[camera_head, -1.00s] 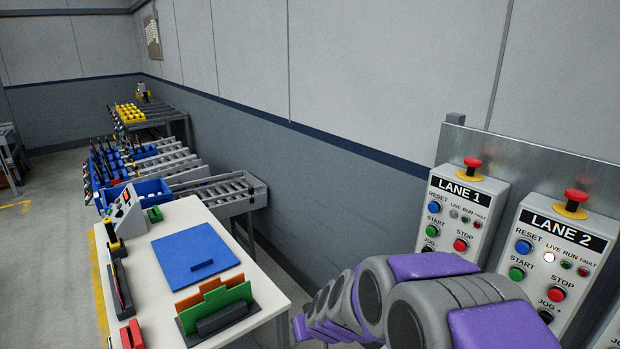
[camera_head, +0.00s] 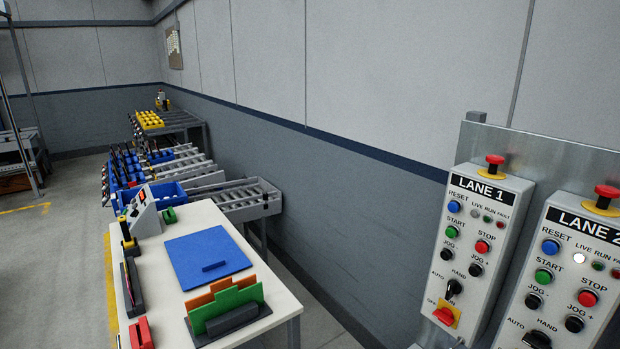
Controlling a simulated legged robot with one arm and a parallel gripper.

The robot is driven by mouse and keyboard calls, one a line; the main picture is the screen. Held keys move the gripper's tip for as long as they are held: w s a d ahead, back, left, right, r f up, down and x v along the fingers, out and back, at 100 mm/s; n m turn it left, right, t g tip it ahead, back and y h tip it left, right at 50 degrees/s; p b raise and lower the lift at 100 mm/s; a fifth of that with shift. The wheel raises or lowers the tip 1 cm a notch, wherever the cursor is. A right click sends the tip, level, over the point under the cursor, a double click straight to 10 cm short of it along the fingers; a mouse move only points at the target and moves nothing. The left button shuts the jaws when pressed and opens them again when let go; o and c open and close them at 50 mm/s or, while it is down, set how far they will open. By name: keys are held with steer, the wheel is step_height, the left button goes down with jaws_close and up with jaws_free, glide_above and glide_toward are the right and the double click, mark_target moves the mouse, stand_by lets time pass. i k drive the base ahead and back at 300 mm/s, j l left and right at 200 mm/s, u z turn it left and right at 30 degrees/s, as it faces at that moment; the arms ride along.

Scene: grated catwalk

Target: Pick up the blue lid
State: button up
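The blue lid (camera_head: 206,257) is a flat square panel with a small raised handle bar near its front edge. It lies flat on the white table (camera_head: 262,281), behind a dark holder with upright orange and green cards. My gripper and arm are not in view, so I cannot see whether the gripper is open or holds anything.
The card holder (camera_head: 224,324) stands at the table's front, close to the lid. A small control box (camera_head: 142,212) and red blocks (camera_head: 141,333) line its left side. Lane 1 (camera_head: 479,245) and Lane 2 panels stand at right. Roller conveyors (camera_head: 232,199) lie beyond.

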mark_target(200, 258)
steer(key=u, duration=3.2)
steer(key=z, duration=2.15)
steer(key=i+l, duration=0.2)
steer(key=i, duration=0.25)
steer(key=i+l+u, duration=0.1)
steer(key=i, duration=0.4)
steer(key=i+l+u, duration=0.1)
steer(key=i+l, duration=0.15)
steer(key=i, duration=0.2)
